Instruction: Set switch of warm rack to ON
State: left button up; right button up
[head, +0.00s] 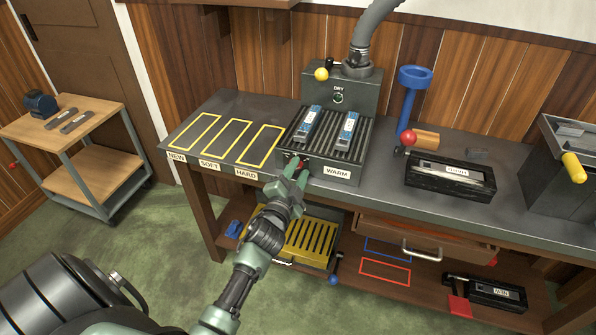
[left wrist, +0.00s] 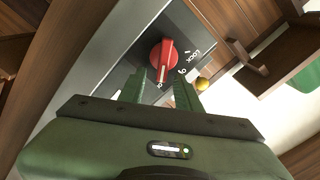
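The warm rack (head: 357,153) is a dark ribbed unit on the workbench with a WARM label on its front and two blue-and-grey pieces on top. Its red rotary switch (left wrist: 163,54) shows in the left wrist view on a dark plate with white markings; one reads like LOCK, the others are too small or hidden. My left gripper (head: 296,174) is at the left part of the rack's front, at the switch. In the left wrist view its two green fingers (left wrist: 160,84) are apart, with the knob just beyond and between their tips. I cannot tell whether they touch it. My right gripper is not in view.
The workbench (head: 225,108) has yellow outlines marked NEW, SOFT and HARD at left. A DRY unit (head: 340,92) with a hose stands behind the rack. A blue stand (head: 409,95) and black box (head: 450,180) are at right. A yellow slotted tray (head: 308,240) sits below.

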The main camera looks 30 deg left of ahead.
pick_arm(q)
jog(key=shift+s, duration=0.1)
jog(key=v, duration=0.7)
jog(key=shift+s, duration=0.35)
jog(key=shift+d, duration=0.1)
jog(key=s+d+f+n+g+h, duration=0.1)
jog(key=s+d+f+g, duration=0.25)
jog(key=f, duration=0.75)
jog(key=s+d+f+n+g+h, duration=0.15)
jog(key=s+f, duration=0.25)
jog(key=f, duration=0.6)
jog(key=s+d+f+g+h, duration=0.1)
jog(key=s+d+f+g, duration=0.25)
jog(key=f, duration=0.75)
jog(key=s+f+n+g, duration=0.1)
jog(key=s+f+g, duration=0.1)
jog(key=s+f, duration=0.4)
jog(key=s+d+f+n+g+p, duration=0.1)
jog(key=s+f+g, duration=0.2)
jog(key=s, duration=1.3)
jog(key=s+f+n+g, duration=0.1)
jog(key=s+f+g, duration=0.2)
jog(key=s+f, duration=0.6)
jog(key=s+h, duration=0.1)
jog(key=s, duration=0.2)
jog(key=shift+d+p, duration=0.25)
jog(key=shift+p, duration=0.1)
